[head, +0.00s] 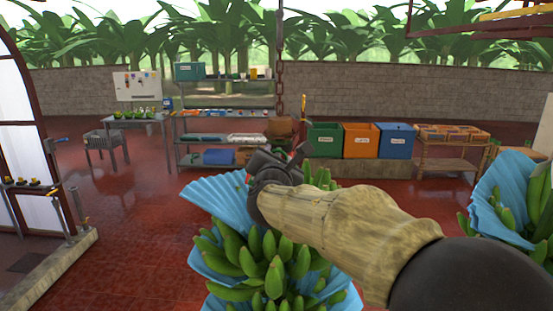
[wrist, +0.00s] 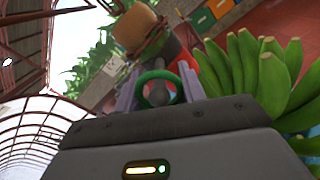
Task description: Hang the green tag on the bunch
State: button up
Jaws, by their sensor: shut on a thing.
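The nearest banana bunch (head: 262,262) hangs in front of me, with green fruit and pleated blue sheets (head: 213,197) around it. Its green fruit also fills the right of the wrist view (wrist: 252,70). My gripper (head: 298,158) is at the top of this bunch, and my arm hides the stem there. In the wrist view the green tag (wrist: 143,78) shows as a green ring between the fingers, and my gripper is shut on it. A grey rounded part shows inside the ring. I cannot tell whether the ring is around any part of the bunch.
A chain (head: 279,60) hangs down above the bunch. A second bunch (head: 510,215) in blue sheets hangs at the right. Behind stand a shelf rack (head: 225,138), green, orange and blue bins (head: 360,146), and a table (head: 142,120).

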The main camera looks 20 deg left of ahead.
jog(key=shift+b+x, duration=0.3)
jog(key=shift+x, duration=0.95)
dwell(0.8)
jog(key=shift+a+f+b, duration=0.35)
jog(key=shift+a, duration=0.05)
dwell(1.0)
jog(key=o, duration=1.2)
jog(key=b+v, duration=0.6)
jog(key=v, duration=1.1)
jog(key=shift+s+r, duration=0.1)
jog(key=shift+s, duration=0.25)
jog(key=shift+w, duration=0.15)
